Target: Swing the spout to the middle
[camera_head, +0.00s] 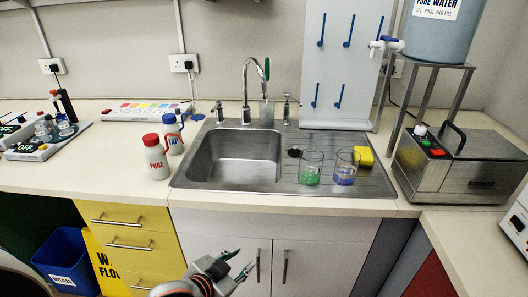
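The chrome gooseneck spout (245,84) stands at the back rim of the steel sink (235,157). Its arch bends over toward the right, and its end hangs high near a green upright piece (267,69). Two small chrome posts, one on the left (219,112) and one on the right (286,108), flank it. My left gripper (246,261) is at the bottom of the view, in front of the white cabinet doors and well below and in front of the spout. Its fingers are spread apart with nothing between them. My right gripper is not in view.
A red-capped bottle (156,158) and a blue-capped bottle (173,136) stand left of the sink. Two glass beakers, with green (311,169) and blue (346,167) contents, stand on the drainboard near a yellow sponge (364,156). A pegboard (343,65) rises behind. The basin looks empty.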

